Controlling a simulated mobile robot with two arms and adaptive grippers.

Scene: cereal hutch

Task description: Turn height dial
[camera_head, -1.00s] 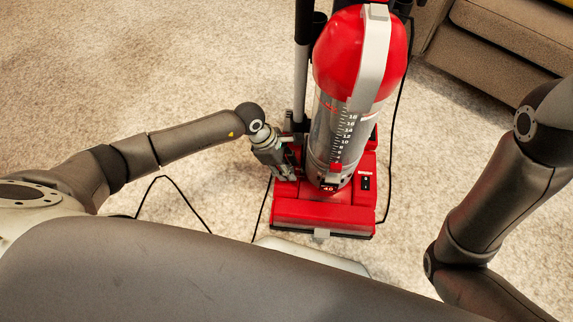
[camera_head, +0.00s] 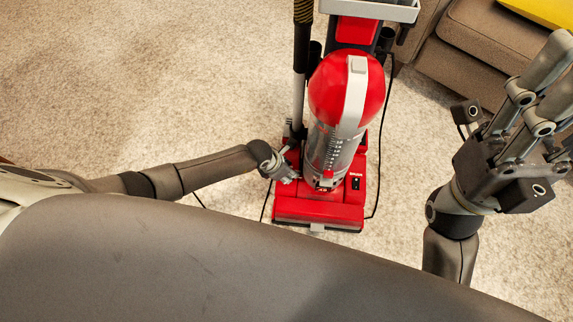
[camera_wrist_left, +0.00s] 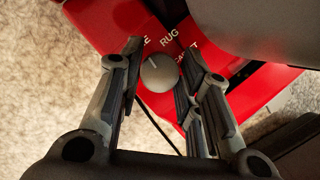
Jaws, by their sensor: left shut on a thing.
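The vacuum cleaner (camera_head: 335,208) stands upright, red with a clear bin and red dome. In the left wrist view, its round grey height dial (camera_wrist_left: 159,73) sits on the red base (camera_wrist_left: 112,22) beside white lettering reading "RUG", with other words partly covered. The dial's pale pointer line points up and slightly left. My left gripper (camera_wrist_left: 160,76) is shut on the dial, fingers on either side. In the head view, my left gripper (camera_head: 285,172) is at the left of the base and hides the dial. My right gripper (camera_head: 525,110) is raised at the right, away from the vacuum; its fingertips' spacing is unclear.
A brown sofa (camera_head: 475,50) with a yellow item (camera_head: 540,12) is at the upper right. A black cord (camera_head: 382,130) runs down the vacuum's right side, and a hose (camera_head: 303,40) rises at its left. Pale carpet (camera_head: 150,80) lies clear to the left.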

